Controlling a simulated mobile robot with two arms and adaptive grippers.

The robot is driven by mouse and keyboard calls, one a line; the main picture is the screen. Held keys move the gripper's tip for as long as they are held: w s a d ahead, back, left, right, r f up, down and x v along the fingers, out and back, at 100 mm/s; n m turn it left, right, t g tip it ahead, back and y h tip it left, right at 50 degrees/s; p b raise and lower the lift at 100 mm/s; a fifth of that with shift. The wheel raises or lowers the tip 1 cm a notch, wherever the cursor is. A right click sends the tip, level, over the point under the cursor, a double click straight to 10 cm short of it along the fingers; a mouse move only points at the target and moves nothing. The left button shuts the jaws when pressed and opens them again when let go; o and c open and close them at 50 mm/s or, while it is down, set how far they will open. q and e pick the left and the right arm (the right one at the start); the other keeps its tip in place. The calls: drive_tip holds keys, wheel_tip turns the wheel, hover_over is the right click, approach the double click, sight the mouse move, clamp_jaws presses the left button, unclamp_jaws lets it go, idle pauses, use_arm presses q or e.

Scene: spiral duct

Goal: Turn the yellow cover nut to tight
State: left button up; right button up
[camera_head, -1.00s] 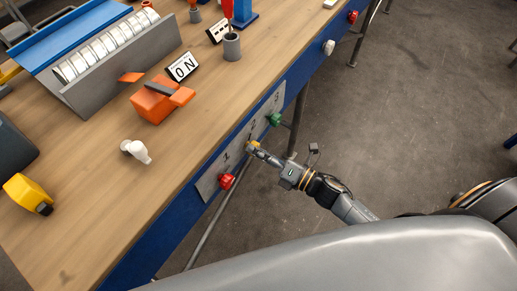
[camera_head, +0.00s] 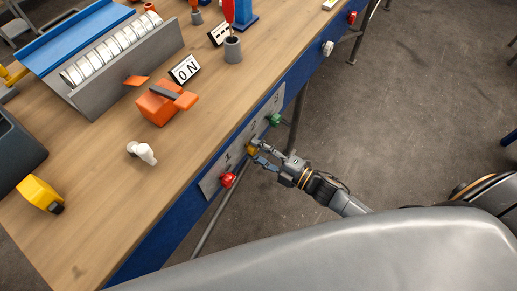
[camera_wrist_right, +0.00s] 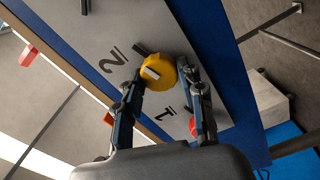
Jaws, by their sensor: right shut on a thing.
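The yellow cover nut (camera_head: 252,148) sits on a grey plate (camera_head: 211,186) on the blue front edge of the bench, next to the number 2. My left gripper is not in view.
A red nut (camera_head: 228,180) by number 1 and a green nut (camera_head: 274,119) by number 3 flank the yellow one. A white knob (camera_head: 327,48) is further along the edge. An orange block (camera_head: 160,105) and a sign (camera_head: 184,69) stand on the bench. Floor right of the bench is clear.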

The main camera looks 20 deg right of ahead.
drive_tip(key=shift+m, duration=0.5)
drive_tip(key=o, duration=1.2)
drive_tip(key=v, duration=1.2)
drive_tip(key=shift+d, duration=0.1)
